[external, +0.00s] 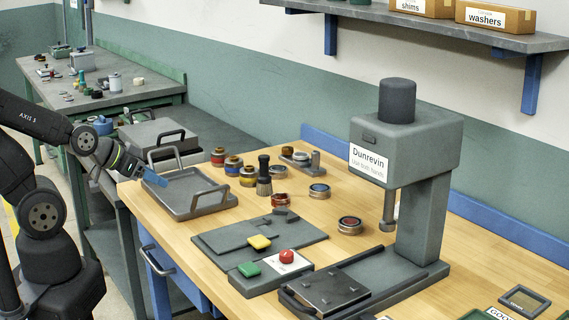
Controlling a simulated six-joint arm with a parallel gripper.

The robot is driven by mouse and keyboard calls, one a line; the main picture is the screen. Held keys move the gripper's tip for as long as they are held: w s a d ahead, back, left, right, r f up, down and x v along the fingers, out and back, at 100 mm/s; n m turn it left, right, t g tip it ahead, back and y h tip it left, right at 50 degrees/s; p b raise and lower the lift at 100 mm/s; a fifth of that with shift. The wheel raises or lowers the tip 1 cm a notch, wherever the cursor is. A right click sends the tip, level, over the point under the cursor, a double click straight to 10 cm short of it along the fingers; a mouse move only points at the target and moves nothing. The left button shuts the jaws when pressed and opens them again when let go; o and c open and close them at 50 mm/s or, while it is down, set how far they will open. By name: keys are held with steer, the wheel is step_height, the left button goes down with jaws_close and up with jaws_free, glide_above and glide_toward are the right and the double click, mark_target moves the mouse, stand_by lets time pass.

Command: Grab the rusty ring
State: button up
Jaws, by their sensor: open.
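Several small rings stand on the wooden table (470,262). One brownish ring (349,226) lies left of the press column, and another with a blue centre (319,193) lies behind it. A reddish ring (279,200) sits near the dark brush. Which ring is the rusty one I cannot tell for sure at this size. My gripper (126,176) is open and empty, with blue fingertips, at the left by the grey tray. It is well apart from the rings.
A grey handled tray (188,210) stands at the table's left edge. A grey plate (225,237), a button box (270,280) and the tall Dunrevin press (425,220) occupy the front and right.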

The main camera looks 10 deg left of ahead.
steer(key=w+d+r+m+g+y, duration=0.2)
steer(key=w+d+g, duration=0.1)
steer(key=w+d, duration=0.7)
steer(key=w+d+r+m+g+y, duration=0.25)
steer(key=w+d, duration=0.55)
steer(key=d, duration=0.4)
steer(key=shift+n+h, duration=0.25)
steer(key=shift+h, duration=0.3)
steer(key=x, duration=1.1)
steer(key=shift+f, duration=0.25)
steer(key=x, duration=0.4)
steer(key=shift+s+a+f, duration=0.15)
steer(key=shift+s+f, duration=0.1)
steer(key=shift+f, duration=0.15)
steer(key=shift+w+f, duration=0.1)
steer(key=shift+f, duration=0.2)
steer(key=c, duration=0.8)
